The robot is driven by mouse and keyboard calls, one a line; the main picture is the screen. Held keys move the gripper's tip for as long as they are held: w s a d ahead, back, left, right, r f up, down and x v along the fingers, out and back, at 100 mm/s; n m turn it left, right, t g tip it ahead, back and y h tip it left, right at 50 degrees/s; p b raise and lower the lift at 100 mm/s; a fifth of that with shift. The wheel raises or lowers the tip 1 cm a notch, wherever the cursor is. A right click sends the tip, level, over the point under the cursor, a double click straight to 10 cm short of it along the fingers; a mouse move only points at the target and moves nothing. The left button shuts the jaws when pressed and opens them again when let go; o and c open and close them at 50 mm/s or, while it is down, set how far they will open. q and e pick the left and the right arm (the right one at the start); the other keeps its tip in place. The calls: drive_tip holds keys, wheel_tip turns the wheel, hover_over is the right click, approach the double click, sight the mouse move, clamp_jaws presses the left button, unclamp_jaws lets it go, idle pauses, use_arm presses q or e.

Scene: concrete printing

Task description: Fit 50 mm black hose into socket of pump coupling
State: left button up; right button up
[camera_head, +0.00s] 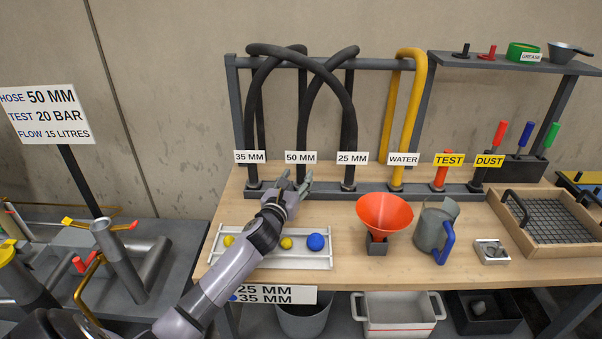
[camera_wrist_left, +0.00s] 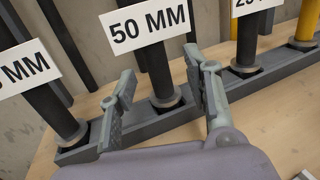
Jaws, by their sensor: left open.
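The black hose behind the 50 MM label (camera_head: 301,130) stands upright in the rack on the wooden bench. My left gripper (camera_head: 294,183) is open, in front of the hose's lower end. On the left bench stand grey metal tubes (camera_head: 118,260) with red levers; I cannot tell for sure which part is the pump coupling's socket. My right gripper is not in view.
Black hoses labelled 35 MM (camera_head: 250,125) and 25 MM (camera_head: 350,130) flank it closely. A yellow hose (camera_head: 418,90) stands further right. A tray (camera_head: 327,262) with balls lies under my left arm. An orange funnel (camera_head: 385,214) and a jug (camera_head: 432,233) stand to the right.

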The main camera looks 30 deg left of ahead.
sight(299, 171)
use_arm(q)
drive_tip(key=x, duration=0.5)
drive_tip(key=shift+a+f, duration=0.15)
drive_tip(key=shift+a, duration=0.15)
drive_tip(key=shift+c, duration=0.5)
clamp_jaws()
